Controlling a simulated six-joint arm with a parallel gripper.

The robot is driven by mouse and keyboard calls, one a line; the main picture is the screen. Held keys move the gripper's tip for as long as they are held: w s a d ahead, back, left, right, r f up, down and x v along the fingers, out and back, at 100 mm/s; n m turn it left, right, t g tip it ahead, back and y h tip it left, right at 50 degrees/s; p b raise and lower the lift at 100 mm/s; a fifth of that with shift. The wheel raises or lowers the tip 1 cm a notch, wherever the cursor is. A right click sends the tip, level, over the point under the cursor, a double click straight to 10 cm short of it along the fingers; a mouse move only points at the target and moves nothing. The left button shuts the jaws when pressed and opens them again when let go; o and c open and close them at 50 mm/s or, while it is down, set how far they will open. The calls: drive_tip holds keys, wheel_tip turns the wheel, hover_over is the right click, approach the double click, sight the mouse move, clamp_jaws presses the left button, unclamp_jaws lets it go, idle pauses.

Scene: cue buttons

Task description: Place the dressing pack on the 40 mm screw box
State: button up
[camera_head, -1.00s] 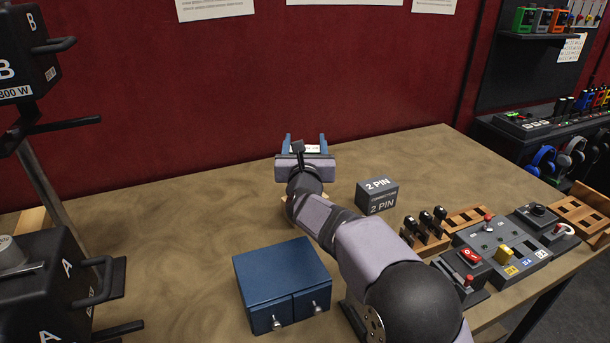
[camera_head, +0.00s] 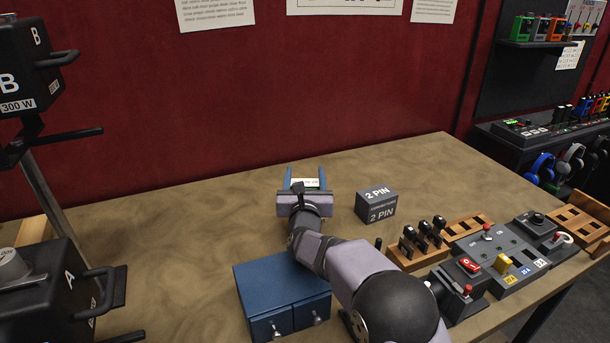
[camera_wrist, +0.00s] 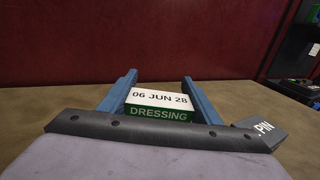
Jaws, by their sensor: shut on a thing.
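The dressing pack is a small box with a white top reading "06 JUN 28" and a green front reading "DRESSING" (camera_wrist: 158,113). It sits between the blue fingers of my gripper (camera_wrist: 159,77), which are shut on it. In the head view, my gripper (camera_head: 304,171) and the pack's pale top (camera_head: 305,183) are over the middle of the table, behind the blue drawer unit. I cannot tell the pack's height above the table. I see no box marked as the 40 mm screw box; the area under my gripper is hidden.
A grey "2 PIN" box (camera_head: 376,205) stands right of my gripper. The blue drawer unit (camera_head: 283,285) is in front. A wooden rack with black plugs (camera_head: 422,240) and switch panels (camera_head: 500,252) fill the right side. Black "A" and "B" boxes stand left. The table's back left is clear.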

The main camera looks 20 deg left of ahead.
drive_tip(key=shift+f+b, duration=0.2)
drive_tip(key=shift+b, duration=0.15)
drive_tip(key=o, duration=1.1)
drive_tip(key=shift+r, duration=0.1)
drive_tip(key=shift+r, duration=0.1)
drive_tip(key=shift+r+p, duration=0.15)
drive_tip(key=shift+p, duration=0.35)
drive_tip(key=shift+s+d+f+b, duration=0.1)
drive_tip(key=shift+s+f+b, duration=0.1)
drive_tip(key=shift+s+b, duration=0.15)
drive_tip(key=b+v, duration=0.1)
drive_tip(key=v, duration=0.3)
drive_tip(key=shift+b, duration=0.4)
wheel_tip(320, 180, up, 7)
drive_tip(key=shift+s+r+b, duration=0.1)
drive_tip(key=shift+b, duration=0.2)
drive_tip(key=shift+d, duration=0.1)
